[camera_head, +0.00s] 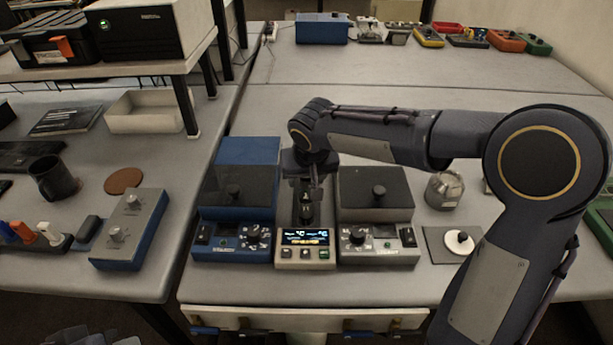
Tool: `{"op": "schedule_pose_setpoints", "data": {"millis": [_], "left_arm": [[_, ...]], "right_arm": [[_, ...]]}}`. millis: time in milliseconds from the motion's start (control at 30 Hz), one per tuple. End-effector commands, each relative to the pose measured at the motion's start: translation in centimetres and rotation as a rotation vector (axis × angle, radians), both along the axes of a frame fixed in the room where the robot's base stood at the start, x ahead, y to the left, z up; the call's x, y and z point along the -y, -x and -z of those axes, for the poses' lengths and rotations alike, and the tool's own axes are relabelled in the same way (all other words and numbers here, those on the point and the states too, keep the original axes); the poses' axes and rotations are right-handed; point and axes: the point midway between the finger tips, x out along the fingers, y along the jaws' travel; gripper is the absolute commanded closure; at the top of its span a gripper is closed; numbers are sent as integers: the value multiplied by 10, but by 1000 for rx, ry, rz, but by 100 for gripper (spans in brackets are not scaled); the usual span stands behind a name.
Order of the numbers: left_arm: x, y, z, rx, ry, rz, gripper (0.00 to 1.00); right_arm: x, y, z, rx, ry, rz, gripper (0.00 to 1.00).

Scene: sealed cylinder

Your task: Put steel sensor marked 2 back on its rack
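My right arm reaches in from the right, and its gripper (308,188) points down between the blue unit and the grey unit, just behind the small display box (305,250). Something dark and narrow shows at and below the fingertips. It is too small and shadowed to tell whether it is a sensor in the grip or part of a rack. I cannot make out a steel sensor marked 2, nor any number mark. My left gripper is not in view.
A blue unit (240,170) with a dark lid stands left of the gripper, a grey unit (375,200) right. A metal pot (444,190) and a white disc (459,242) on a dark mat lie farther right. The bench behind is mostly clear, with several instruments along its back.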

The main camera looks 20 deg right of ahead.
Motion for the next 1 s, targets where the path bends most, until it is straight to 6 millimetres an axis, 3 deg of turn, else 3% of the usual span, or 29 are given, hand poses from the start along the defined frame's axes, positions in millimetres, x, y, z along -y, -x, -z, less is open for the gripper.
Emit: {"op": "schedule_pose_setpoints", "data": {"millis": [267, 700, 1000], "left_arm": [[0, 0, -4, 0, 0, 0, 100], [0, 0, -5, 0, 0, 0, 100], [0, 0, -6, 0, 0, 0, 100]], "right_arm": [[-1, 2, -11, 4, -2, -1, 50], [-4, 36, -93, 4, -2, -1, 50], [-4, 46, -114, 0, 0, 0, 50]]}}
